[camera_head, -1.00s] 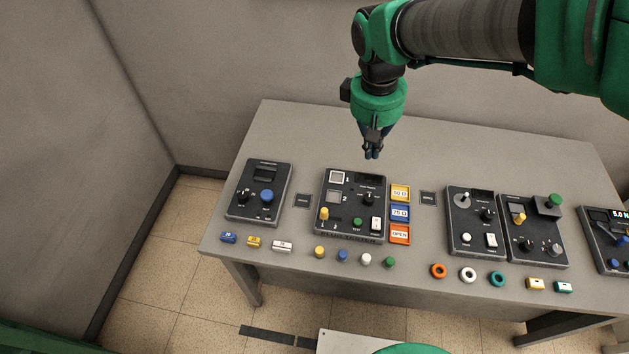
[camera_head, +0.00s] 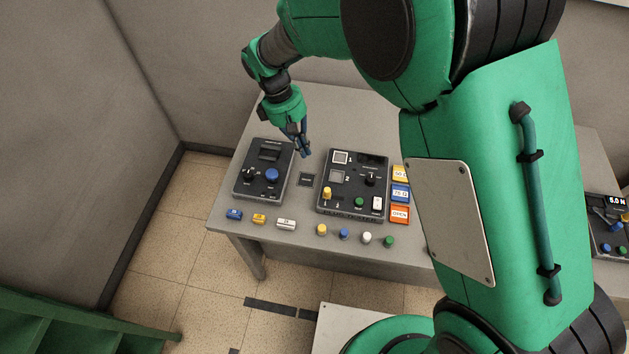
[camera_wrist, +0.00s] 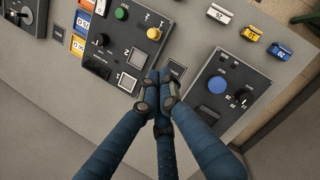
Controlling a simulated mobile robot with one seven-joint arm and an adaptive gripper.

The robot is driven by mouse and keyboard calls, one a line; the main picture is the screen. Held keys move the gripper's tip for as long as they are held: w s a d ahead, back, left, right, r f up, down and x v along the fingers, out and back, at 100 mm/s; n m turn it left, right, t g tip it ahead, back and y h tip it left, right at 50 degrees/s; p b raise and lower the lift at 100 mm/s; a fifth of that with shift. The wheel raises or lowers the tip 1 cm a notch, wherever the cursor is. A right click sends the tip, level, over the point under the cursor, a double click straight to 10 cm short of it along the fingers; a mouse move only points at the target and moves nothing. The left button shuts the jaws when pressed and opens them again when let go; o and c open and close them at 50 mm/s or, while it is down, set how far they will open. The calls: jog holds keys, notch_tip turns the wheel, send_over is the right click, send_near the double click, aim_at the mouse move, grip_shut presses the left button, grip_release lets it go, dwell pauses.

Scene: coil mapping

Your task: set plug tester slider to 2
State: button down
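The plug tester (camera_head: 352,208) is the dark middle panel on the grey table. Its slider has a yellow knob (camera_head: 327,193) near the panel's front left corner; the knob also shows in the wrist view (camera_wrist: 154,34). My gripper (camera_head: 304,154) is above the table, near the gap between the left panel and the plug tester. In the wrist view its blue fingers (camera_wrist: 159,76) come together at the tips, with nothing between them. The fingertips are apart from the yellow knob.
The left panel (camera_head: 264,176) carries a blue knob (camera_head: 271,175). A small dark square plate (camera_head: 307,180) lies between the panels. Colored plugs and blocks line the front edge. Yellow, blue and orange cards (camera_head: 400,193) sit right of the tester. My arm hides the table's right part.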

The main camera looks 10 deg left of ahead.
aim_at(327, 193)
jog(key=shift+n+h, duration=0.4)
jog(key=shift+n, duration=0.3)
jog(key=a+f, duration=0.2)
jog(key=s+a+f, duration=0.1)
jog(key=f, duration=0.1)
jog(key=shift+a+f+p, duration=0.2)
jog(key=shift+a+p, duration=0.1)
jog(key=shift+a, duration=0.05)
jog(key=b+x, duration=0.2)
jog(key=x, duration=0.7)
jog(key=shift+d+f, duration=0.1)
jog(key=shift+f, duration=0.1)
jog(key=d, duration=0.1)
jog(key=s+d, duration=0.1)
jog(key=shift+d+f, duration=0.2)
jog(key=shift+d, duration=0.15)
jog(key=shift+s+d+b, duration=0.1)
jog(key=shift+d+b, duration=0.2)
jog(key=shift+d, duration=0.4)
jog(key=shift+d, duration=0.1)
